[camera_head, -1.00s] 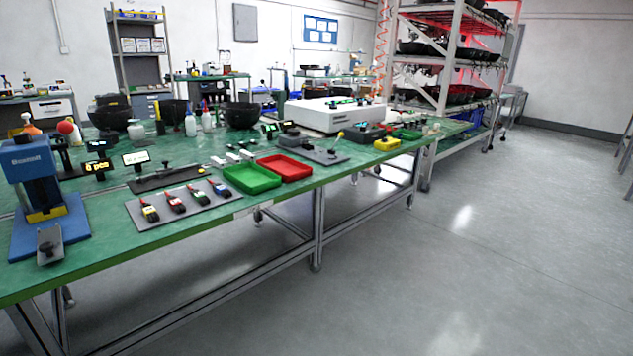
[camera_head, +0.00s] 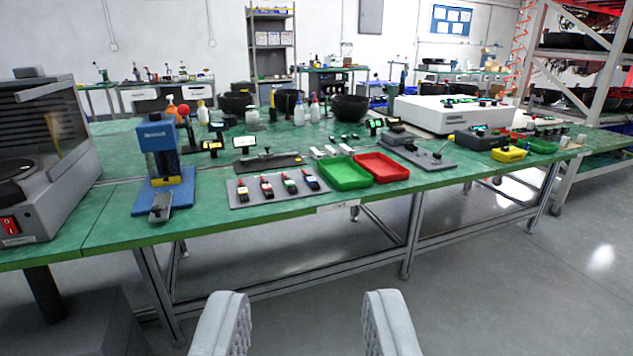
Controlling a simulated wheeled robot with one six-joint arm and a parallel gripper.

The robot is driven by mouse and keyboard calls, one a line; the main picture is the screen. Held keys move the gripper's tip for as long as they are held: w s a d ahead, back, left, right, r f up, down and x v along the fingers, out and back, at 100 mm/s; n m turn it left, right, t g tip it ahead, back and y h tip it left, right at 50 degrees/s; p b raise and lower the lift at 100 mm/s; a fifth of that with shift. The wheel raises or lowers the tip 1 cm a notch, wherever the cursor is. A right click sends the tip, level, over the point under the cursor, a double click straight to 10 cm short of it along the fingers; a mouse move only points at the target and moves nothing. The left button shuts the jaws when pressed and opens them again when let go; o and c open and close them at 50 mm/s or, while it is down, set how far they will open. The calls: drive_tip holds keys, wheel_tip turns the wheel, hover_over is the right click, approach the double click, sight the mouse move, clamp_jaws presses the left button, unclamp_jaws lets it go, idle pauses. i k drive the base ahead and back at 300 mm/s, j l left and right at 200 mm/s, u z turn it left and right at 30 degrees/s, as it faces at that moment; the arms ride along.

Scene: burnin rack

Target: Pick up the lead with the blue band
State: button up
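Several leads lie side by side on a grey mat (camera_head: 245,203) on the green workbench. The lead with the blue band (camera_head: 312,182) is the rightmost, nearest the green tray. The other leads carry a yellow band (camera_head: 242,192), a red band (camera_head: 267,188) and a green band (camera_head: 290,185). My gripper (camera_head: 306,300) shows its two pale ribbed fingers at the bottom of the view. They are spread wide with nothing between them. The fingers are well short of the bench, and the blue-banded lead is apart from them.
A green tray (camera_head: 345,175) and a red tray (camera_head: 382,168) stand right of the mat. A blue press (camera_head: 160,155) stands left of it, with a grey machine (camera_head: 40,150) farther left. Bench legs and rails are below the front edge. The floor in front is open.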

sight(311, 182)
drive_tip(key=i+l, duration=0.1)
drive_tip(key=i, duration=1.35)
